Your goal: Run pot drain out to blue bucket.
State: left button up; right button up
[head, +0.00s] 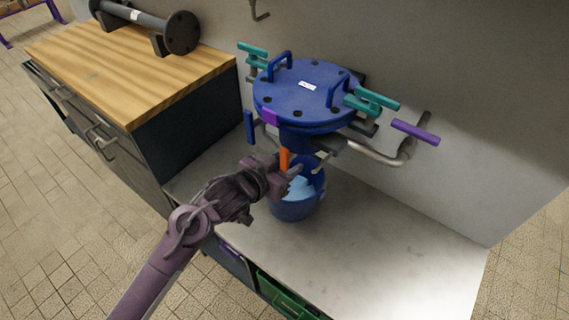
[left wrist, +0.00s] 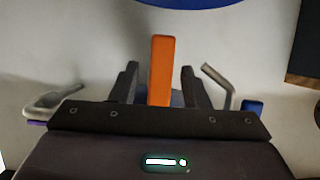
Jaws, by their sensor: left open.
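The blue pot (head: 290,100) with a bolted lid stands above the grey bench. An orange lever (head: 284,159) points down below it, and the blue bucket (head: 293,209) stands on the bench under it. A lighter blue surface shows inside the bucket; I cannot tell whether it is liquid. My left gripper (head: 289,172) is open at the orange lever. In the left wrist view the lever (left wrist: 161,70) stands between the two dark fingers of the gripper (left wrist: 160,88), with gaps on both sides. The drain outlet is hidden. My right gripper is not in view.
Teal clamp handles (head: 371,101) and a purple lever (head: 415,132) on a grey pipe (head: 377,155) stick out beside the pot. A wood-topped cabinet (head: 120,75) carries a dark flanged pipe (head: 150,22). The bench (head: 400,240) is clear to the right.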

pick_arm(q)
jog(key=shift+c, duration=0.4)
grip_shut()
